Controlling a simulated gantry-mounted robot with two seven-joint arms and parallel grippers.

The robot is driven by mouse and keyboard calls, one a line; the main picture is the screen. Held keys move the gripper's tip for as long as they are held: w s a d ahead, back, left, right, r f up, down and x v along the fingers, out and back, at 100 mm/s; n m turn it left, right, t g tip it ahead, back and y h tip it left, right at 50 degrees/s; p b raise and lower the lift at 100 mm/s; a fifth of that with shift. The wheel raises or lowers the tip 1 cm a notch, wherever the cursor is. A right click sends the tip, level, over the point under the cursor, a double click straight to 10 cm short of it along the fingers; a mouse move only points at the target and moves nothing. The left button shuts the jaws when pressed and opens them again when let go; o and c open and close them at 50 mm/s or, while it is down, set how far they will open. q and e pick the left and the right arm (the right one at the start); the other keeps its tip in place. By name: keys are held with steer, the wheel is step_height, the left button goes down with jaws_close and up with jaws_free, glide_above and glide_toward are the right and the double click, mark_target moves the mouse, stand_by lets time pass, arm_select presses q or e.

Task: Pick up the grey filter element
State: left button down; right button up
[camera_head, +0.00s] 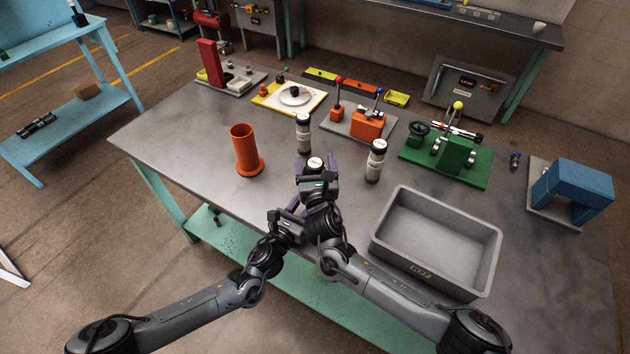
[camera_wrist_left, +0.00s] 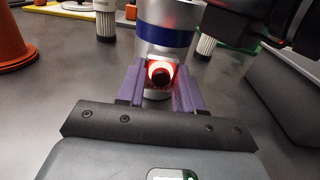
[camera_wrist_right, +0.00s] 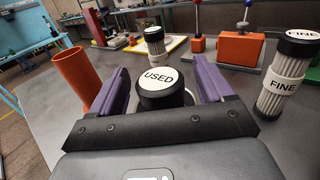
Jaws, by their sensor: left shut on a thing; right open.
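A black round cap with a white disc reading "USED" (camera_wrist_right: 160,80) stands between the purple fingers of my right gripper (camera_wrist_right: 163,72). These fingers are open, one on each side of it. In the head view the white top (camera_head: 315,163) shows between them; the body below is hidden. My left gripper (camera_wrist_left: 159,85) is shut on the red-lit round fitting (camera_wrist_left: 160,74) on the front of a silver cylinder with a blue band (camera_wrist_left: 166,38). Two pleated filter elements with black caps stand upright beyond, one left (camera_head: 303,133) and one right (camera_head: 376,161); the right one reads "FINE" (camera_wrist_right: 284,75).
An orange flanged tube (camera_head: 245,150) stands to the left. An empty grey bin (camera_head: 437,240) lies to the right near the front edge. Fixtures line the back, including a green one (camera_head: 450,155) and a blue block (camera_head: 572,190). Bare tabletop lies left of the tube.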

steer(key=c, duration=1.4)
step_height(320, 180, up, 18)
arm_select(q)
steer(key=c, duration=0.7)
jaws_free()
steer(key=shift+o, duration=0.2)
